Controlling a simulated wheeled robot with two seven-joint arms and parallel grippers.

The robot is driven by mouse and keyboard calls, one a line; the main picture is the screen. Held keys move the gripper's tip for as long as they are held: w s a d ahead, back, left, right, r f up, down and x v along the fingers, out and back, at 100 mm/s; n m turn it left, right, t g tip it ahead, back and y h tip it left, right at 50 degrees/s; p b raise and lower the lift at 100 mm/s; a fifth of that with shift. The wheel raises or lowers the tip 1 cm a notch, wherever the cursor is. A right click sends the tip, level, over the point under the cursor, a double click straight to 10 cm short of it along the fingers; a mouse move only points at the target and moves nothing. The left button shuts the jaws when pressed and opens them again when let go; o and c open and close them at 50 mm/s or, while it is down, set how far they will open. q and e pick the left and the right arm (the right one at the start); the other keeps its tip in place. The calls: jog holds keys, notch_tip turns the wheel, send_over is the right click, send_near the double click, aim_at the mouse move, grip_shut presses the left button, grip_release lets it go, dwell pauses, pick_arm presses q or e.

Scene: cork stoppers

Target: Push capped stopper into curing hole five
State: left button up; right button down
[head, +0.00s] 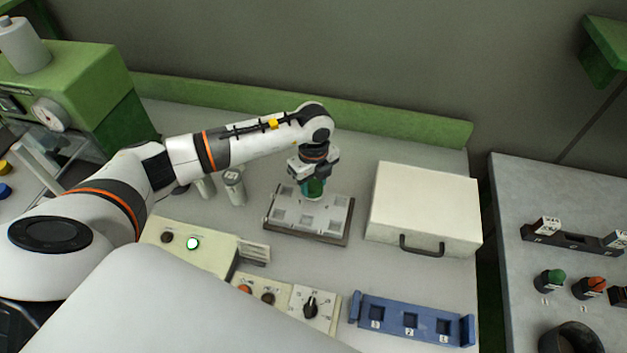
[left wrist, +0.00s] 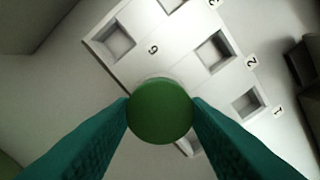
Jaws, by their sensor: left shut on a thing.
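My left gripper (head: 314,190) reaches down over the grey curing plate (head: 338,212), near its far middle. In the left wrist view, its two teal fingers are shut on the capped stopper (left wrist: 160,110), which shows as a round green cap. The pale plate (left wrist: 185,68) lies below with square holes; labels 1, 2, 3 and 6 are readable. The stopper covers the spot between the hole by label 6 (left wrist: 115,42) and a partly hidden hole (left wrist: 190,145). The stopper's lower end is hidden, so I cannot tell whether it is in a hole. My right gripper is not in view.
A white case (head: 425,205) with a dark handle stands right of the plate. A blue rack (head: 390,328) and control panels (head: 185,258) with a lit green button lie in front. Grey cylinders (head: 235,187) stand left. Green and orange caps (head: 552,280) sit on the right-hand table.

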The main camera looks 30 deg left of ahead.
aim_at(313, 186)
pick_arm(q)
jog(key=shift+f, duration=0.3)
jog(key=o, duration=1)
jog(key=shift+r+b, duration=1.5)
jog(key=shift+r, duration=4.5)
jog(key=shift+s+f, duration=0.1)
